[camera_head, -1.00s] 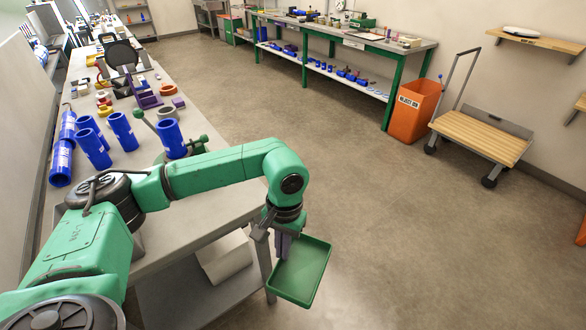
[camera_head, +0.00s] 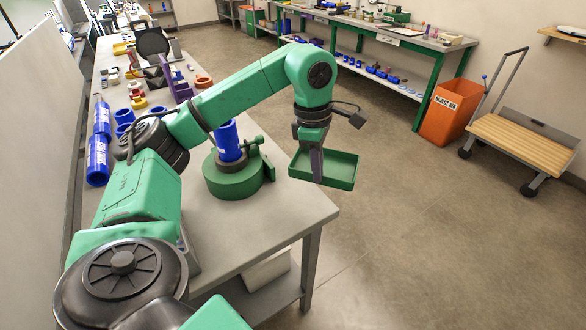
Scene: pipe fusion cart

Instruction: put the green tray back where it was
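The green tray (camera_head: 338,167) is a shallow rectangular tray in the middle of the head view. It hangs in the air beside the right edge of the near workbench, above the floor. My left gripper (camera_head: 317,168) points down at the tray's left side and its dark fingers meet the tray there. The gripper looks shut on the tray's wall, and the tray appears empty and roughly level. My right gripper is not in the view.
The near workbench (camera_head: 272,222) has bare room at its front right. A green round fixture (camera_head: 233,180) with a blue pipe (camera_head: 229,141) stands on it. An orange reject bin (camera_head: 447,112) and a wooden-topped cart (camera_head: 520,143) are across the floor.

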